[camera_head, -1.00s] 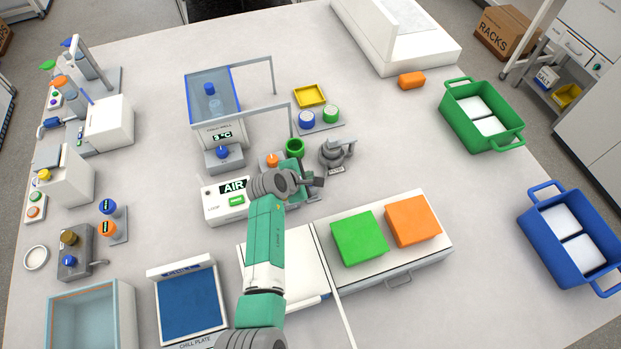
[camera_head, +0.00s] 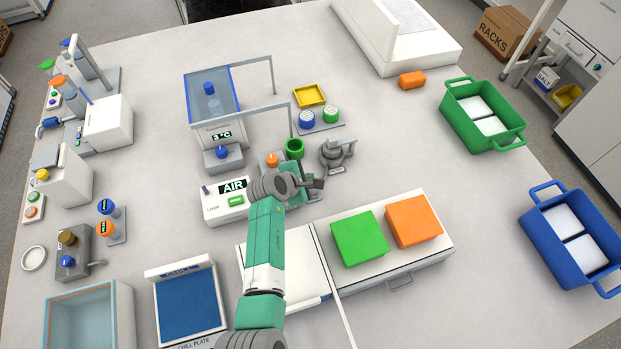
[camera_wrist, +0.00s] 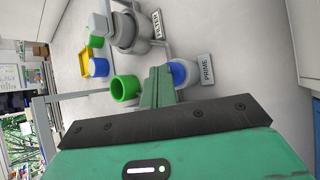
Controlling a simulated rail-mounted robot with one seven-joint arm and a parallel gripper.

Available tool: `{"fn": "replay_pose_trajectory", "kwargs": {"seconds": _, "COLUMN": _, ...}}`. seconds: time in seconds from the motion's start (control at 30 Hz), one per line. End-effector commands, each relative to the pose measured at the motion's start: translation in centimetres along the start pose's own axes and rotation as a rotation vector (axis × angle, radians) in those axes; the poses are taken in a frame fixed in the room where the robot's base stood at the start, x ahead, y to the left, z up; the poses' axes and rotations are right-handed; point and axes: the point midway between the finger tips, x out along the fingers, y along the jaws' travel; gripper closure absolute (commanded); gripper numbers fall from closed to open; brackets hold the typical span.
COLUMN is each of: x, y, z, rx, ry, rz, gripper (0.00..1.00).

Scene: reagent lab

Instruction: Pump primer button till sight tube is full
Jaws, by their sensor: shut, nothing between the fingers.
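The blue primer button (camera_wrist: 179,73) shows in the wrist view on a grey base, beside a PRIME label (camera_wrist: 207,69). My gripper (camera_wrist: 160,72) is shut and empty, its fingertips just left of the button; I cannot tell if they touch it. In the head view my gripper (camera_head: 317,183) and wrist hide the button. A white unit (camera_head: 222,207) with an AIR display (camera_head: 233,187) and a green light stands left of my wrist. I cannot make out the sight tube or its level.
A green cup (camera_head: 295,148) and an orange knob (camera_head: 272,160) stand just behind my wrist. A grey clamp-like fixture (camera_head: 335,153) is to the right. Green (camera_head: 359,238) and orange (camera_head: 413,221) blocks lie on a white drawer unit in front. Open table lies to the right.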

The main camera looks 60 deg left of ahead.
Motion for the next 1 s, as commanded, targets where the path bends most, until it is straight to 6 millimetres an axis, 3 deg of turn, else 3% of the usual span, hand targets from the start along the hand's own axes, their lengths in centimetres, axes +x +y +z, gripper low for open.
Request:
{"fn": "replay_pose_trajectory", "kwargs": {"seconds": 0.37, "x": 0.0, "y": -0.1, "z": -0.1, "rx": 0.0, "ry": 0.001, "rz": -0.002, "gripper": 1.0}}
{"fn": "replay_pose_trajectory", "kwargs": {"seconds": 1.0, "x": -1.7, "y": 1.2, "z": 1.2, "rx": 0.0, "ry": 0.001, "rz": -0.001, "gripper": 1.0}}
